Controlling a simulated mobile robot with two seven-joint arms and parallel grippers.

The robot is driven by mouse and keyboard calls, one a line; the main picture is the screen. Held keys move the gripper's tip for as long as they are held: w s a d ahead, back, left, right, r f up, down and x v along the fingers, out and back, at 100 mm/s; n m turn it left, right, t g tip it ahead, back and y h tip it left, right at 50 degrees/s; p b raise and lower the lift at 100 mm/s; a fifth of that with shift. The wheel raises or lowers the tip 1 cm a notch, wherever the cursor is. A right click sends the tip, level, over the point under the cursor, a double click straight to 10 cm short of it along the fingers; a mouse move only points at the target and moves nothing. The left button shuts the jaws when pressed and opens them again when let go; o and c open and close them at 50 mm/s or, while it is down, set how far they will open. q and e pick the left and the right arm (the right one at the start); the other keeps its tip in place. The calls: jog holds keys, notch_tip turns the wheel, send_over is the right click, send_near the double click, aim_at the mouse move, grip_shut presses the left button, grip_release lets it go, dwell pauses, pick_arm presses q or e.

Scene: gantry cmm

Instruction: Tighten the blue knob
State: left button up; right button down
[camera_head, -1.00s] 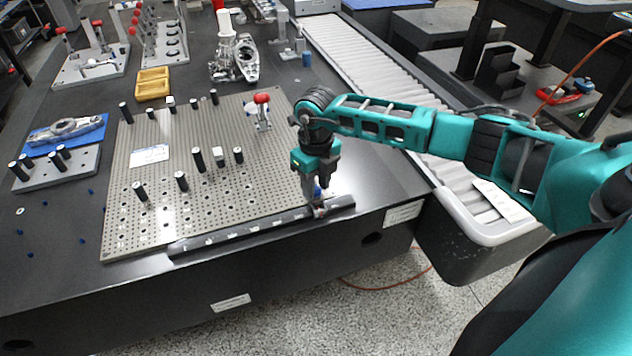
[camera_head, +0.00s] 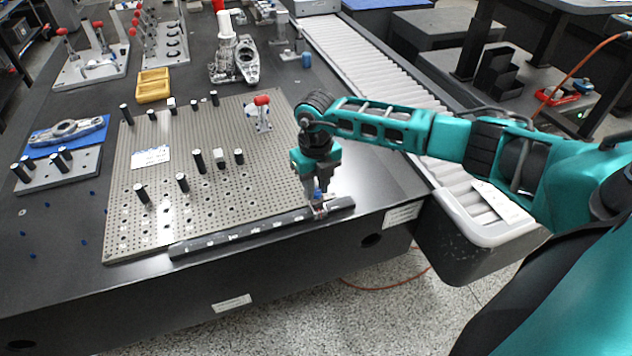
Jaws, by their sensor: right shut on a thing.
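The blue knob (camera_head: 318,195) shows as a small patch of blue between the fingers of my right gripper (camera_head: 316,199). It sits at the right end of a dark bar (camera_head: 245,230) along the front edge of the perforated plate. My right gripper points down and is shut on the knob; its fingers hide most of it. A small metal part shows just under the fingertips. My left gripper is not in view.
The perforated plate (camera_head: 190,215) carries several black posts and a red-topped clamp (camera_head: 262,112). A yellow tray (camera_head: 153,84) and a metal casting (camera_head: 236,62) stand behind it. A roller conveyor (camera_head: 380,62) runs along the right. The table's front edge is close below the bar.

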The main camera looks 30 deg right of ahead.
aim_at(316, 191)
jog(key=m+p, duration=0.1)
jog(key=m, duration=0.3)
jog(key=shift+r+p, duration=0.1)
jog(key=shift+p, duration=0.2)
jog(key=shift+m, duration=0.4)
jog(key=c, duration=0.9)
grip_release()
notch_tip(316, 191, up, 13)
jog(key=shift+f+p, duration=0.1)
jog(key=shift+p, duration=0.3)
